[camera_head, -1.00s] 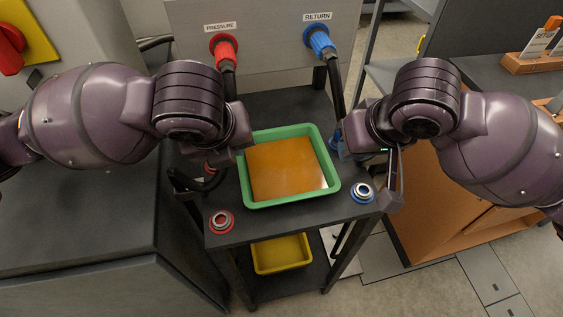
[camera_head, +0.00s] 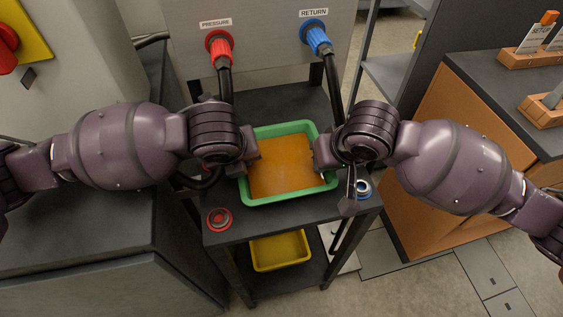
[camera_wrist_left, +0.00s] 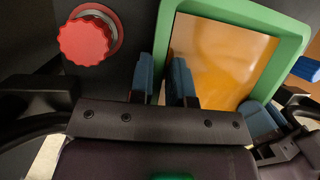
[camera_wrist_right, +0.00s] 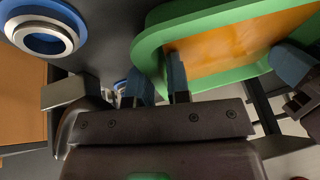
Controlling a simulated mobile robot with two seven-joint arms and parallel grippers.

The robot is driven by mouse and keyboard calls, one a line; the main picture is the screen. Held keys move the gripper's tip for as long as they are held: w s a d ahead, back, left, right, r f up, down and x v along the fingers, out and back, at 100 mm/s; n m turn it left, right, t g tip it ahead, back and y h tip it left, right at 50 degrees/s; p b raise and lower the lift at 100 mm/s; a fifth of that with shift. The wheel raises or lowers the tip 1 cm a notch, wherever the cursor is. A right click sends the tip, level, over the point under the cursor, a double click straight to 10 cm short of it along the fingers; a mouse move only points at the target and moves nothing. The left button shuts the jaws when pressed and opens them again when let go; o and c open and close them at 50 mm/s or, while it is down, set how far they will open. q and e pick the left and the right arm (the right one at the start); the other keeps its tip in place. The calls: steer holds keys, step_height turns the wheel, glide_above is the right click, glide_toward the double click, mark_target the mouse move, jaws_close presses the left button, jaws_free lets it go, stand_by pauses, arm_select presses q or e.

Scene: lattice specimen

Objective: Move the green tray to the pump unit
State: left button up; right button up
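The green tray (camera_head: 292,129) holds an orange-brown layer and lies on the dark top of a small cart. My left gripper (camera_head: 257,160) is at its left wall; in the left wrist view the blue fingers (camera_wrist_left: 162,80) stand on either side of the wall. My right gripper (camera_head: 318,153) is at the right wall; in the right wrist view its fingers (camera_wrist_right: 159,85) likewise straddle the wall. Both finger gaps are narrow; whether they press on the wall cannot be told. No label marks the pump unit; a grey panel (camera_head: 262,45) carries PRESSURE and RETURN couplings.
The cart top (camera_head: 275,216) holds a red fitting (camera_head: 219,219) and a blue fitting (camera_head: 363,188) near the tray. A yellow bin (camera_head: 280,252) is on the lower shelf. A dark counter (camera_head: 80,245) is left, an orange cabinet (camera_head: 425,215) right.

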arm_select(q)
steer(key=shift+w+f, duration=0.15)
steer(key=shift+f, duration=0.1)
arm_select(e)
steer(key=shift+w+f, duration=0.1)
steer(key=shift+f, duration=0.15)
arm_select(q)
jaws_close()
arm_select(e)
jaws_close()
arm_select(q)
steer(key=shift+r, duration=0.1)
arm_select(e)
steer(key=shift+r, duration=0.1)
